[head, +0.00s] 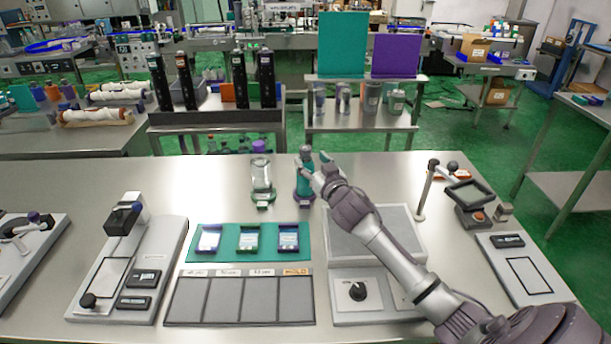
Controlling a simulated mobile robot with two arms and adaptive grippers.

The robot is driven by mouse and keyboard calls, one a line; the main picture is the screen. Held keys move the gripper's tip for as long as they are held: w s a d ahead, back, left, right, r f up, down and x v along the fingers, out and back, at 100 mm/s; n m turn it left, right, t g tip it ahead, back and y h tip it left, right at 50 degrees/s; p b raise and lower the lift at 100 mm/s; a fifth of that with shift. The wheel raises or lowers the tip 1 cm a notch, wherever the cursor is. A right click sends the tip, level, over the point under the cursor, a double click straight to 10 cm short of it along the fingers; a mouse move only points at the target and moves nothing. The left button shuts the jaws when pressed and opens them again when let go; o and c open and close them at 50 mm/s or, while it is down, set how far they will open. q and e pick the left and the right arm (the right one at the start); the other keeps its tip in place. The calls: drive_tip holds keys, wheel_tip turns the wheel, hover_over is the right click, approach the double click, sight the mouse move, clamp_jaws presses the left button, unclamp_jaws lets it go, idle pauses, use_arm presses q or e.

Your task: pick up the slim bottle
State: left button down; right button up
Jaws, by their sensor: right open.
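A slim teal bottle (304,178) with a grey cap stands upright on a purple base at the back middle of the steel table. My right gripper (317,176) is open at the bottle's right side, with its fingers reaching toward it. The fingers overlap the bottle in this view, and I cannot tell whether they touch it. A wider clear bottle (261,178) with a purple cap stands to its left. My left gripper is not in view.
A teal mat (216,257) holds several small labelled trays, with a grey sectioned panel (240,300) in front. A flat-topped device with a knob (356,291) lies beneath my right arm. A clamp fixture (126,222) stands left, and a lens stand (467,195) right.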

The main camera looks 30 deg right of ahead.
sight(308, 157)
drive_tip(key=w, duration=0.4)
drive_tip(key=shift+d, duration=0.2)
drive_tip(key=shift+s, duration=0.15)
drive_tip(key=shift+c, duration=1.1)
clamp_jaws()
